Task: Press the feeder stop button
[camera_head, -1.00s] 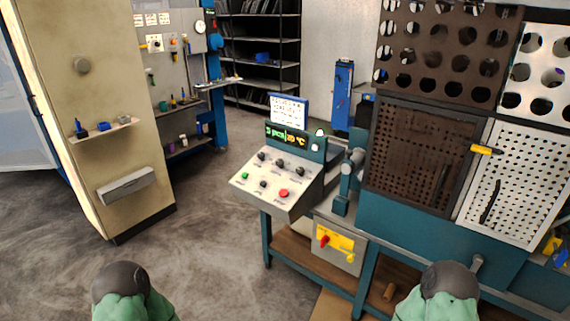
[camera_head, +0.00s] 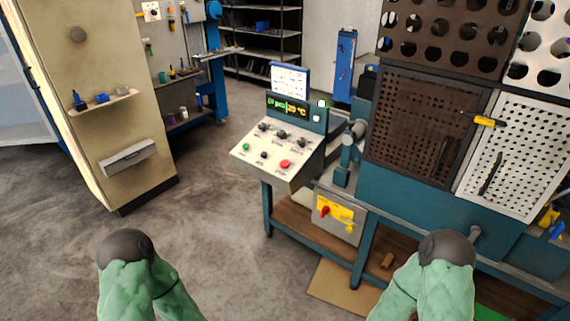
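The control panel (camera_head: 270,176) is a pale sloped box left of the press-like machine. It has a green button (camera_head: 246,147) at its left, several black knobs, and a red button (camera_head: 285,164) at its lower right. The labels are too small to read, so I cannot confirm which is feeder stop. Above the knobs is a lit display (camera_head: 287,105) with green and yellow characters. My two arms, green with dark rounded parts, show at the bottom left and bottom right, well apart from the panel. Neither gripper's fingers show.
A teal workbench frame (camera_head: 267,208) carries the panel and a grey box with a yellow plate and red switch (camera_head: 325,211). Perforated plates (camera_head: 425,125) stand at the right. A beige cabinet (camera_head: 125,110) is at the left. Open concrete floor (camera_head: 215,225) lies between.

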